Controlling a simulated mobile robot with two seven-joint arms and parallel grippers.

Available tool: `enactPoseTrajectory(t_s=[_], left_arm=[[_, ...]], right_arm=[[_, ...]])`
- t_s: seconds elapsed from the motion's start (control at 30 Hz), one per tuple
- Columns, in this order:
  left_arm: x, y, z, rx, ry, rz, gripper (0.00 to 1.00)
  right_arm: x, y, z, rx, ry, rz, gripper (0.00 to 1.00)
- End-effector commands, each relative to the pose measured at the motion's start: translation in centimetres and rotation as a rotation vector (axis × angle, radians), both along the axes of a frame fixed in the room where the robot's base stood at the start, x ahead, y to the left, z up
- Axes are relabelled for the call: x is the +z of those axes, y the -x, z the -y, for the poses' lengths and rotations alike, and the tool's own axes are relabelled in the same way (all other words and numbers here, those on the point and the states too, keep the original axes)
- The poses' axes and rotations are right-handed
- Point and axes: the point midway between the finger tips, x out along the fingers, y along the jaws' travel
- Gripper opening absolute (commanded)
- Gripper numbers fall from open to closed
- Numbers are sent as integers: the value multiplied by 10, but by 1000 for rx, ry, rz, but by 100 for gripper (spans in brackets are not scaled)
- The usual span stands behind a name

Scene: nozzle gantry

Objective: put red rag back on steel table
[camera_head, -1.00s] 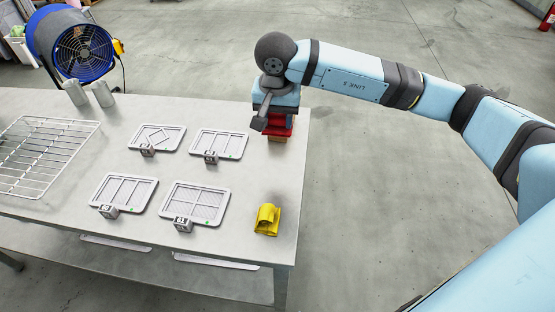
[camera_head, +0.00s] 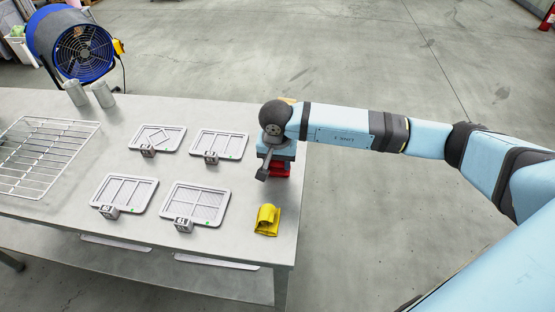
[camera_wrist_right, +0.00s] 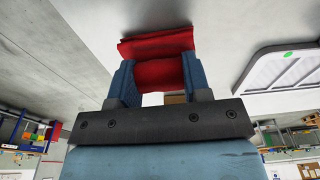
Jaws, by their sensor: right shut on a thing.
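The red rag (camera_head: 280,169) is pinched in my right gripper (camera_head: 275,171) over the right part of the steel table (camera_head: 235,263). In the right wrist view, the folded red rag (camera_wrist_right: 158,48) lies between the two blue fingers of the right gripper (camera_wrist_right: 160,78) and sticks out past their tips. The grey tabletop is close to the rag; I cannot tell whether they touch. In the head view, my wrist hides part of the rag. My left gripper is not in view.
A yellow rag (camera_head: 267,220) lies nearer the table's front right corner. Several grey trays with small labelled blocks, such as this tray (camera_head: 195,204), fill the middle. A wire rack (camera_head: 45,155) lies at left, and two grey cylinders (camera_head: 103,95) stand near the back.

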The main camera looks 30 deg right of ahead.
Motion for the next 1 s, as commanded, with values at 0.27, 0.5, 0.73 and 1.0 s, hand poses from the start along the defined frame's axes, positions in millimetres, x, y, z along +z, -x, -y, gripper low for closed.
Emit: enactPoseTrajectory(t_s=[0.27,0.5,0.73,1.0], left_arm=[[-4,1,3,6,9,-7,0],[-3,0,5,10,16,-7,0],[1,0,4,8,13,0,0],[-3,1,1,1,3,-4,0]], right_arm=[[-3,0,0,0,0,0,49],[-3,0,0,0,0,0,70],[8,0,-1,1,-1,2,70],[63,5,-4,1,1,6,70]])
